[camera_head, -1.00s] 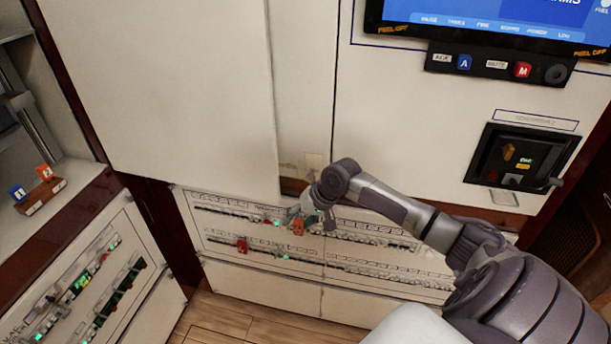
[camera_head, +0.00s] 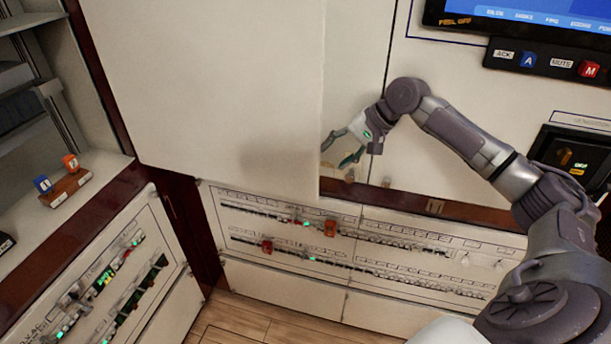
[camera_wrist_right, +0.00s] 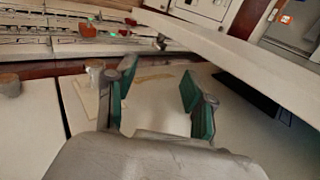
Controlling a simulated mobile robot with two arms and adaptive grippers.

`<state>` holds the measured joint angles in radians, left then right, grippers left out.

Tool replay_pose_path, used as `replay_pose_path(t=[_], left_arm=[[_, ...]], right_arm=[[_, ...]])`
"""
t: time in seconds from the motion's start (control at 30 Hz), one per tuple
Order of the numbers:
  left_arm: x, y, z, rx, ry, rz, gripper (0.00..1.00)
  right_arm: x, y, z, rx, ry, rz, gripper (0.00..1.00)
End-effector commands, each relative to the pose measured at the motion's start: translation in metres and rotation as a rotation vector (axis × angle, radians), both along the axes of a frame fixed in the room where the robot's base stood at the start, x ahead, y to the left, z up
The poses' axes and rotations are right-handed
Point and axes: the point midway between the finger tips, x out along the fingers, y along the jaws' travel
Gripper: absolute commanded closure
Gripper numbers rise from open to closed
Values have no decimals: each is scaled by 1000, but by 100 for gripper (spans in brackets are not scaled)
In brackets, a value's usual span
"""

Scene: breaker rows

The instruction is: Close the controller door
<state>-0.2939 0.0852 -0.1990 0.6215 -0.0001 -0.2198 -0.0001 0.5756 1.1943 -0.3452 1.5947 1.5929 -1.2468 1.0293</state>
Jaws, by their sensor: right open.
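The controller door (camera_head: 215,90) is a large plain white panel at the upper left of the head view. It stands open, with its free edge on the right, away from the wall. In the wrist view its edge (camera_wrist_right: 235,60) runs slantwise across the upper right. My right gripper (camera_head: 343,160) is beside the door's lower free edge, in front of the white wall panel. In the wrist view its green-padded fingers (camera_wrist_right: 155,97) are apart with nothing between them. I cannot tell whether a finger touches the door. My left gripper is not in view.
Breaker rows (camera_head: 385,245) with red and orange clips lie below the door. A screen (camera_head: 545,15) and a button strip (camera_head: 550,62) are at the upper right. A shelf with a small wooden block (camera_head: 66,188) is at the left. Wooden floor (camera_head: 235,322) shows below.

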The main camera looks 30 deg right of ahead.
Motion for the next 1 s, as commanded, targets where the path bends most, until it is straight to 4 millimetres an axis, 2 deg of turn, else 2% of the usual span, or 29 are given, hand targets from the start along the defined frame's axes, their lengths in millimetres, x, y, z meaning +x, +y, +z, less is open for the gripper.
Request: replay_pose_path(t=[0.23, 0.5, 0.7, 1.0], left_arm=[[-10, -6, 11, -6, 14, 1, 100], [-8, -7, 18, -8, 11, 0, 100], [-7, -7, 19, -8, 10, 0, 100], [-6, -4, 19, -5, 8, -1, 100]], right_arm=[[26, 22, -40, 4, 0, 1, 47], [49, 40, -78, 1, 0, 1, 47], [56, 46, -90, -2, -2, 0, 47], [57, 46, -93, -3, -1, 0, 47]])
